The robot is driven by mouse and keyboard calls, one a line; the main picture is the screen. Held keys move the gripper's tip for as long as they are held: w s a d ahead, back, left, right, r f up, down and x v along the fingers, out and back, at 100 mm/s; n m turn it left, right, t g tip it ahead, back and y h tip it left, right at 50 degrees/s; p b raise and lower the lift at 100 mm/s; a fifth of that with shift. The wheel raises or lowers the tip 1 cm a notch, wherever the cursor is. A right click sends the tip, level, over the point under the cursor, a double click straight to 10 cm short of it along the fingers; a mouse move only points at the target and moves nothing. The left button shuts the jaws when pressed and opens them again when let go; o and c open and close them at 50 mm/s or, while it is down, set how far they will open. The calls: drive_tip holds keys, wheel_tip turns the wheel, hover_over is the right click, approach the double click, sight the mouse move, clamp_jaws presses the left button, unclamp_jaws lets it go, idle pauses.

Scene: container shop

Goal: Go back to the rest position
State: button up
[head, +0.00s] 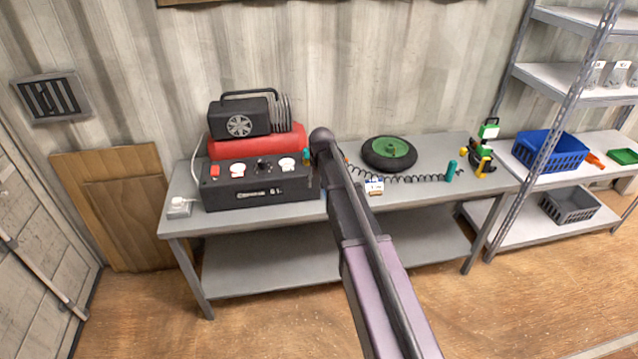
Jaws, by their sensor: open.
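My arm rises from the bottom edge of the head view, right of centre, and reaches up and left in front of the workbench (330,262). Its dark rounded end is in front of the bench's back area, between the compressor and the wheel. I cannot make out my gripper or its fingers; the arm may hide them. Nothing held can be seen.
A black and red compressor (257,183) stands on the bench's left half. A wheel with a green hub (388,152), a coiled hose (415,180) and a green-and-yellow tool (482,155) are on the right. Shelving with a blue crate (550,158) stands at right.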

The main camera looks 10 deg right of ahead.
drive_tip(key=s+f+g+b, duration=0.1)
drive_tip(key=s+f+b, duration=0.1)
drive_tip(key=s, duration=1.2)
drive_tip(key=s+f+b, duration=0.3)
drive_tip(key=s, duration=1.2)
drive_tip(key=shift+g, duration=0.4)
drive_tip(key=shift+s+f, duration=0.1)
